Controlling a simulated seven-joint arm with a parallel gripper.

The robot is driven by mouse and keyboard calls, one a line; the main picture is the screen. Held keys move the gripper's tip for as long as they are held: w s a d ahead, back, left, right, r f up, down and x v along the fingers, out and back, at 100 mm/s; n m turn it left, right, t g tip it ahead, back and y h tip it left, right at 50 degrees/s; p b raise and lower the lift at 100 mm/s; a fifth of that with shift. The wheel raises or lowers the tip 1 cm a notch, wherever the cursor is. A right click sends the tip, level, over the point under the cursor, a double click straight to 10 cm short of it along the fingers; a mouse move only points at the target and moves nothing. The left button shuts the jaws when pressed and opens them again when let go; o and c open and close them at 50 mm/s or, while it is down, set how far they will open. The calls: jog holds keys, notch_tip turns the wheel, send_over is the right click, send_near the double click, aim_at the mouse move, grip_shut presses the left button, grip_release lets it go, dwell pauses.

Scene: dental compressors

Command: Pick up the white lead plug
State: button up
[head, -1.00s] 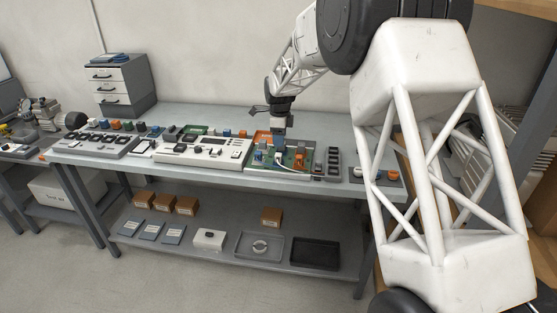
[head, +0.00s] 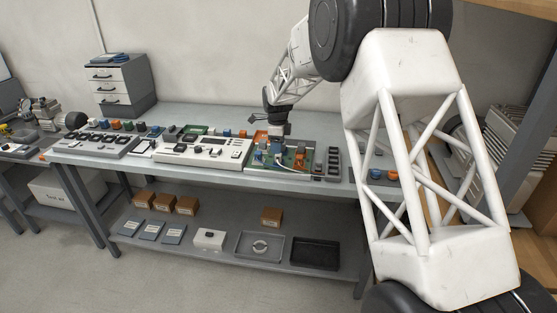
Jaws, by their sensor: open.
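My gripper (head: 276,142) is open and points down over the green circuit-board station (head: 252,167) on the workbench. Its fingers are small and partly lost against the parts behind them. A small white piece (head: 258,156), which may be the white lead plug, shows at the left of the board, just left of and below the gripper. At this size I cannot tell its shape or whether the fingers touch it.
A white control panel (head: 190,151) lies left of the board. Dark blocks (head: 333,162) stand close on its right, and orange and blue knobs (head: 391,174) are farther right. A drawer cabinet (head: 122,85) stands at the back left. The rear bench strip is mostly clear.

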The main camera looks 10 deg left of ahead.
jog(key=shift+f, duration=2.55)
jog(key=c, duration=1)
jog(key=shift+r, duration=0.2)
jog(key=shift+r, duration=0.55)
notch_tip(320, 180, up, 2)
jog(key=shift+r, duration=0.1)
jog(key=s+d, duration=0.2)
jog(key=s, duration=0.5)
jog(key=s+d+r, duration=0.1)
jog(key=s+d, duration=0.2)
jog(key=s, duration=0.5)
jog(key=shift+d+r, duration=0.15)
jog(key=shift+d, duration=0.2)
